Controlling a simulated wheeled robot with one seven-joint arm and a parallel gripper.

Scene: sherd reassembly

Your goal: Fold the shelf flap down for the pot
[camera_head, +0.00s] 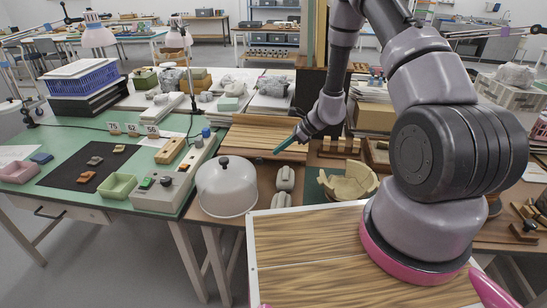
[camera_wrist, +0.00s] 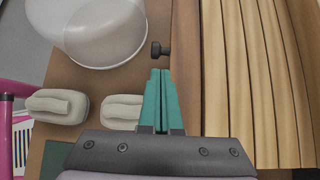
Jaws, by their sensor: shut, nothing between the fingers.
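A slatted light-wood panel (camera_head: 262,137) lies beyond the white dome; its long slats (camera_wrist: 262,80) fill the right of the wrist view. I cannot tell for certain whether this is the shelf flap. A small dark knob (camera_wrist: 160,49) sits at the panel's near wooden border, just ahead of my fingertips. My gripper (camera_head: 277,151) has its teal fingers together and empty, over the panel's near edge; the fingers also show in the wrist view (camera_wrist: 160,74). A gap shows between the fingertips and the knob. The cream, partly built pot (camera_head: 348,184) stands right of the grey weights.
A white dome with a black knob (camera_head: 226,187) stands close left of my gripper. Two grey weights (camera_head: 285,178) lie just in front of the panel. A control box (camera_head: 165,188) and the green table (camera_head: 70,207) are further left. Wooden notched pieces (camera_head: 338,147) stand at the right.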

